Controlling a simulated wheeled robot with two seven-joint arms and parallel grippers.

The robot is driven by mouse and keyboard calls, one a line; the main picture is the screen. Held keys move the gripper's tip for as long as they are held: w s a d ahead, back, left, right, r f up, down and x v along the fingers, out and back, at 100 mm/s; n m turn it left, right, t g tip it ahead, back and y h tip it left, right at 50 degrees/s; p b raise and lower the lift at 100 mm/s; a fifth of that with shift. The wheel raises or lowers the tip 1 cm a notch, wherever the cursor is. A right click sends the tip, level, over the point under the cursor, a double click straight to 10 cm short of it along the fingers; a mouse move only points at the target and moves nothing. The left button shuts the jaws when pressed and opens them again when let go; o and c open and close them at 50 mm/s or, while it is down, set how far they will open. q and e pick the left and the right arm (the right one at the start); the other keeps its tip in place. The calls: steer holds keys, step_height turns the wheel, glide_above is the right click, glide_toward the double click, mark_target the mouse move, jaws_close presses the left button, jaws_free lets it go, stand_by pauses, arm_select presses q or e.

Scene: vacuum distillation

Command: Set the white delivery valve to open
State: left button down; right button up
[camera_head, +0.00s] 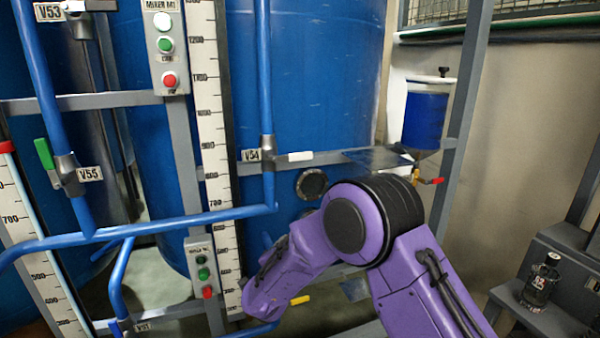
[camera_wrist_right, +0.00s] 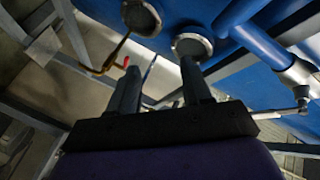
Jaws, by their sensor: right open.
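The white valve handle (camera_head: 300,156) is at the valve labelled V54 (camera_head: 252,155) in the head view. It points right, across the vertical blue pipe (camera_head: 264,80). My right arm comes in from the lower right and bends down to the left, below V54. Its gripper cannot be made out in the head view. In the right wrist view my right gripper (camera_wrist_right: 160,85) shows two dark fingers apart with nothing between them. I cannot identify the white handle in that view. My left gripper is not in view.
A green-handled valve (camera_head: 45,154) labelled V55 is at the left. A yellow handle (camera_head: 300,300) sits low beside my right forearm. A blue canister (camera_head: 424,117) with a red-tipped tap (camera_head: 431,181) hangs at the right. Blue pipes and grey frame bars cross in front of the tanks.

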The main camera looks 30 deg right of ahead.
step_height(320, 180, up, 10)
steer(key=w+m+h+b, duration=0.1)
steer(key=w+m+h, duration=0.15)
steer(key=m, duration=0.25)
steer(key=m+g+h, duration=0.2)
steer(key=m, duration=0.3)
glide_toward(300, 157)
steer(key=d, duration=0.2)
steer(key=shift+y, duration=0.25)
steer(key=x, duration=0.3)
steer(key=p+x, duration=0.1)
steer(key=x, duration=0.2)
steer(key=p+x, duration=0.1)
steer(key=x, duration=0.3)
steer(key=shift+w+a+r, duration=0.15)
steer(key=shift+w+r, duration=0.2)
steer(key=shift+w+d+f, duration=0.2)
steer(key=shift+w+d, duration=0.1)
steer(key=shift+w, duration=0.05)
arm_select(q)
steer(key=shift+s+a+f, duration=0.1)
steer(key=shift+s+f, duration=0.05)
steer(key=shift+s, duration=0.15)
arm_select(e)
steer(key=shift+s, duration=0.1)
jaws_close()
